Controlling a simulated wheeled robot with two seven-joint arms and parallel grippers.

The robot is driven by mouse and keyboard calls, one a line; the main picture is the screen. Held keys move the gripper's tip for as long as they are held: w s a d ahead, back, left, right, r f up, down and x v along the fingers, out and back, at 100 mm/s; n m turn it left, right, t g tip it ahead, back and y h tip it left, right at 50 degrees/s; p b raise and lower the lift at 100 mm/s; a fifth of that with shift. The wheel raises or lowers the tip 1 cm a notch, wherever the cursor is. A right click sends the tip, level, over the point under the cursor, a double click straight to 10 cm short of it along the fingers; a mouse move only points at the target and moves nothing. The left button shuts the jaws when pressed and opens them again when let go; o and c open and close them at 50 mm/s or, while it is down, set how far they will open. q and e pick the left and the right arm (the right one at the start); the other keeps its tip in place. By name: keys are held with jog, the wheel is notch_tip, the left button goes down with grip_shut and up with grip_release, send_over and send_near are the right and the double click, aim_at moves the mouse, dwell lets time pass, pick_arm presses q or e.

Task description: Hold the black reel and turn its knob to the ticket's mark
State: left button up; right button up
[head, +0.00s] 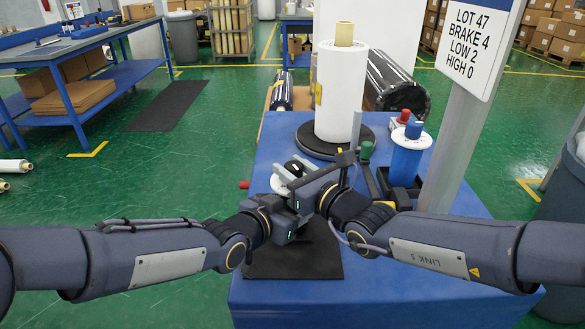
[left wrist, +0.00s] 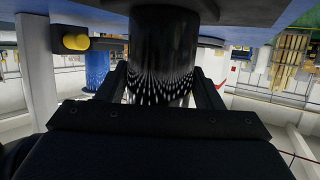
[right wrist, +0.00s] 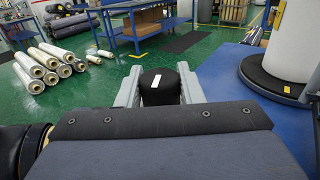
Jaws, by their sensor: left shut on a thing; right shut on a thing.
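The black reel shows in the left wrist view (left wrist: 160,55) as a dark cylinder with pale specks. My left gripper (left wrist: 160,88) has its fingers on both sides of it and is shut on it. The reel's black knob (right wrist: 158,88), with a white mark on top, sits between the pale fingers of my right gripper (right wrist: 160,78), which is shut on it. In the head view a white disc (head: 281,184) shows at the grippers; the reel body is mostly hidden by them. The ticket (head: 478,42) reads LOT 47, BRAKE 4, LOW 2, HIGH 0. The dial scale is not readable.
The blue table has a black mat (head: 295,262) below the grippers. A large white roll (head: 341,95) stands on a black round base behind. A blue reel (head: 405,165) with a white disc stands at the right, beside a grey post (head: 462,130). Green and red knobs show nearby.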

jog(key=shift+m+t+h, duration=0.4)
jog(key=shift+h, duration=0.1)
jog(key=o, duration=1)
jog(key=shift+s+d, duration=0.1)
jog(key=v, duration=1.1)
jog(key=shift+s+d, duration=0.25)
jog(key=shift+s, duration=0.05)
jog(key=shift+c, duration=0.2)
